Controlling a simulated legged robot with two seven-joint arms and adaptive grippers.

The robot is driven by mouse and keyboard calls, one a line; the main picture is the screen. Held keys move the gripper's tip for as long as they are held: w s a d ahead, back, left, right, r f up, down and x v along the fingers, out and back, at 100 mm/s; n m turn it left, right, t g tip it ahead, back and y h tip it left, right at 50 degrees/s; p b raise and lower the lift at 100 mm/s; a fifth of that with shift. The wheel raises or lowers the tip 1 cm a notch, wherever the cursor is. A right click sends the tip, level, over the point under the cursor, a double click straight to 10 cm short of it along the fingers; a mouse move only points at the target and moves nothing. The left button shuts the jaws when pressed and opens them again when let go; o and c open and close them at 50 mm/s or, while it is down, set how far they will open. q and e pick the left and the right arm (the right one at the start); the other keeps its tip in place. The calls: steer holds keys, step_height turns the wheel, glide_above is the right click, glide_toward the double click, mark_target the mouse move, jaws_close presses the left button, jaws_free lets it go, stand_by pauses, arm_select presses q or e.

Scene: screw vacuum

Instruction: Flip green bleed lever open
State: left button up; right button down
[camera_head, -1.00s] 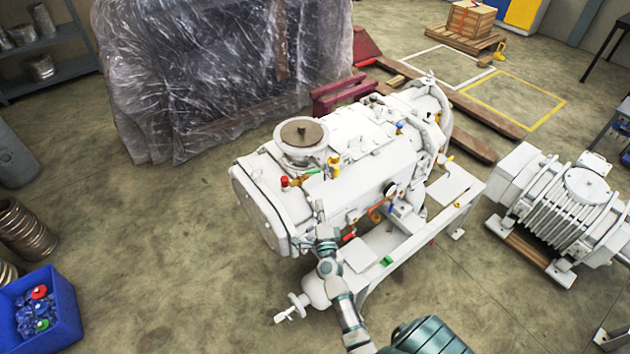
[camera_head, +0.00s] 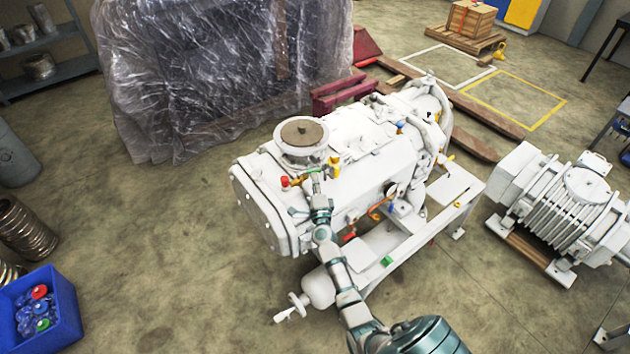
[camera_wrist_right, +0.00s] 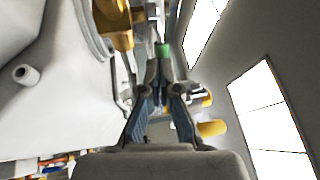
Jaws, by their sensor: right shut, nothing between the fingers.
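The green lever (camera_head: 311,171) is on top of the white vacuum pump (camera_head: 352,180), between a red-handled valve (camera_head: 285,182) and a yellow fitting (camera_head: 333,164). My right gripper (camera_head: 316,181) is at the lever, its tips partly covering it. In the right wrist view, the green end of the lever (camera_wrist_right: 162,50) shows just beyond the tips of my right gripper (camera_wrist_right: 160,70). The fingers are shut with nothing between them. I cannot tell whether the tips touch the lever. My left gripper is not in view.
A round flange (camera_head: 303,138) rises just behind the lever. A gauge (camera_head: 391,189) and orange pipe sit on the pump's near side. A second white machine (camera_head: 570,205) stands at right.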

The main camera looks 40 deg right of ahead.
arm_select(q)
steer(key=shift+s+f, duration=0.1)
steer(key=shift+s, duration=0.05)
arm_select(e)
steer(key=shift+w+d, duration=0.3)
steer(key=shift+d, duration=0.1)
steer(key=shift+w+d+b, duration=0.35)
steer(key=shift+w+d, duration=0.4)
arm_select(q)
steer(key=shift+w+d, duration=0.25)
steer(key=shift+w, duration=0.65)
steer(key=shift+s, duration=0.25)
arm_select(e)
steer(key=shift+r, duration=0.15)
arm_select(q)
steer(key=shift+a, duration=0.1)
